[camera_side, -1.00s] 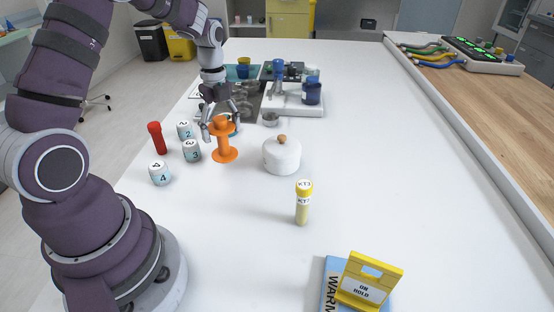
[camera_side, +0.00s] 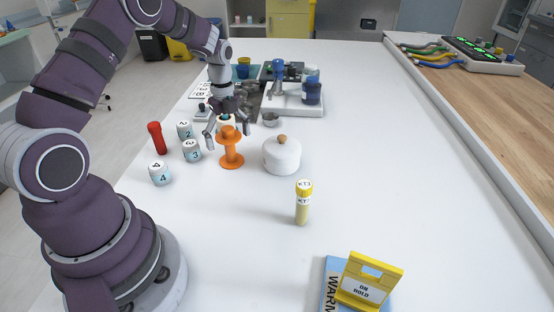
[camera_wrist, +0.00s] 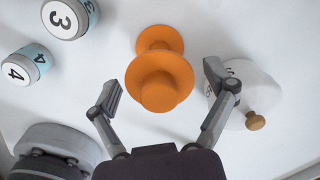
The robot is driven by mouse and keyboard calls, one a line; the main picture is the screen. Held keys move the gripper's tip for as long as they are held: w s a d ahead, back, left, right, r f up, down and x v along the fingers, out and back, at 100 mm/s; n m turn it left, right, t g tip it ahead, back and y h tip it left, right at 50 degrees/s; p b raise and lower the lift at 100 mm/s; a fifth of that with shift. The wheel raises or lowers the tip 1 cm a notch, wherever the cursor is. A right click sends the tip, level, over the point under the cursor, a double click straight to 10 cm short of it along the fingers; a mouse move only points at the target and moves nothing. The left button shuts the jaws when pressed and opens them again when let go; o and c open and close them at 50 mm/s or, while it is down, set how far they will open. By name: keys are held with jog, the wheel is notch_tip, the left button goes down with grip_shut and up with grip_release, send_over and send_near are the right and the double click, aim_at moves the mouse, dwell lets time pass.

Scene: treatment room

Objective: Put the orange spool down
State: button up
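The orange spool (camera_side: 231,150) stands upright on the white table, left of the white lidded pot. In the wrist view the spool (camera_wrist: 160,72) is in the middle, its round top toward the camera. My gripper (camera_side: 228,137) is around the top of the spool with its fingers spread wide. In the wrist view my gripper (camera_wrist: 162,84) is open, one finger on each side of the spool, with visible gaps to both.
The white pot (camera_side: 281,157) is close on the right, near my right finger in the wrist view. Numbered jars (camera_side: 191,151) and a red tube (camera_side: 157,138) stand left. A yellow-capped tube (camera_side: 303,204) is in front. The table's right side is clear.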

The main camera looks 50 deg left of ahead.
dwell(0.3)
notch_tip(320, 180, up, 10)
jog(key=shift+w+r, duration=0.1)
jog(key=s+d+r+n+t, duration=0.2)
jog(key=s+d+r+n, duration=0.1)
jog(key=d+r+n, duration=0.1)
jog(key=s+d+r+n+t, duration=0.1)
jog(key=s+d+r+n, duration=0.2)
jog(key=d+n, duration=0.4)
jog(key=shift+s+d+r+n+t, duration=0.2)
jog(key=shift+s+r+n+t, duration=0.1)
jog(key=shift+r+n+t, duration=0.15)
jog(key=s+d+n, duration=0.1)
jog(key=n, duration=0.1)
jog(key=s+d+f+n+t, duration=0.1)
jog(key=s+n, duration=0.1)
jog(key=s+d+n, duration=0.1)
jog(key=n, duration=0.1)
jog(key=shift+s+f+t, duration=0.2)
jog(key=shift+s+t, duration=0.15)
jog(key=shift+c, duration=0.2)
jog(key=shift+s+f+n, duration=0.1)
jog(key=shift+s+n, duration=0.05)
jog(key=shift+n, duration=0.2)
jog(key=shift+c, duration=0.9)
jog(key=c, duration=0.5)
